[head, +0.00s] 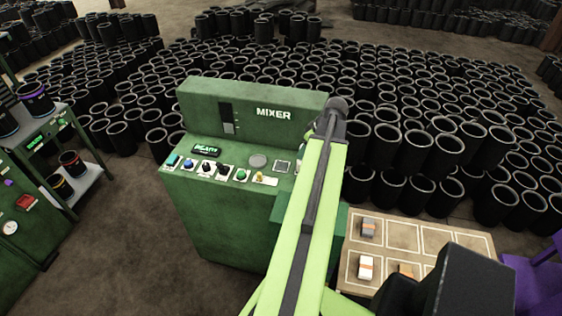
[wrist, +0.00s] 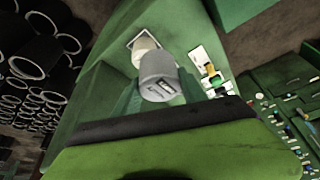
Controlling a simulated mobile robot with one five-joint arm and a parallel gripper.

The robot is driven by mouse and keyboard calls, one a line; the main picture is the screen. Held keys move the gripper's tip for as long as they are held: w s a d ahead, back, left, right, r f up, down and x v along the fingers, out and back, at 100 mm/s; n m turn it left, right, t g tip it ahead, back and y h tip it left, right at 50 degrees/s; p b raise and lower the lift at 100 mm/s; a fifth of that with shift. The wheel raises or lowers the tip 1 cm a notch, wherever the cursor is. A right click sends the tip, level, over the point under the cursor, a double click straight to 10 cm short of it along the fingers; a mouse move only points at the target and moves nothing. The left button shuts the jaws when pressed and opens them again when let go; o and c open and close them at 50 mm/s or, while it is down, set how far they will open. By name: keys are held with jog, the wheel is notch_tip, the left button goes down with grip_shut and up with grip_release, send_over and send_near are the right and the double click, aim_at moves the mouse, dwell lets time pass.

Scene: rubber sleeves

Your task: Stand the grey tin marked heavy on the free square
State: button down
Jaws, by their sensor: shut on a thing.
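A pale grey cylinder with a dark mark on its end, seemingly the grey tin (wrist: 158,78), shows in the wrist view. My gripper (wrist: 160,92) is shut on it, with green jaw parts at either side. The mark is too small to read. In the head view my arm hides the gripper and tin. A white-outlined square (head: 283,166) lies on the mixer's panel, beside my arm.
The green mixer (head: 215,225) has buttons, a lit display and a round grey disc (head: 257,160). At right a tan board (head: 440,240) has several outlined squares, some bare, others holding small blocks. Black sleeves (head: 410,150) crowd behind. A shelf (head: 80,185) stands left.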

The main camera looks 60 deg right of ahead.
jog(key=w+f+b, duration=0.2)
jog(key=w, duration=0.1)
jog(key=w+f+b, duration=0.2)
jog(key=w, duration=0.2)
jog(key=w+f+b, duration=0.2)
jog(key=w+f, duration=0.1)
jog(key=w, duration=0.1)
jog(key=shift+d+f, duration=0.1)
jog(key=shift+d, duration=0.25)
jog(key=shift+w, duration=0.25)
notch_tip(320, 180, down, 4)
jog(key=b, duration=0.4)
jog(key=shift+f+b, duration=0.15)
jog(key=shift+b, duration=0.25)
jog(key=shift+r, duration=0.25)
jog(key=shift+f, duration=0.2)
jog(key=c, duration=0.6)
grip_release()
jog(key=shift+c, duration=0.2)
jog(key=p+v, duration=1.1)
jog(key=v, duration=0.1)
jog(key=shift+r+p, duration=0.25)
jog(key=shift+p, duration=0.1)
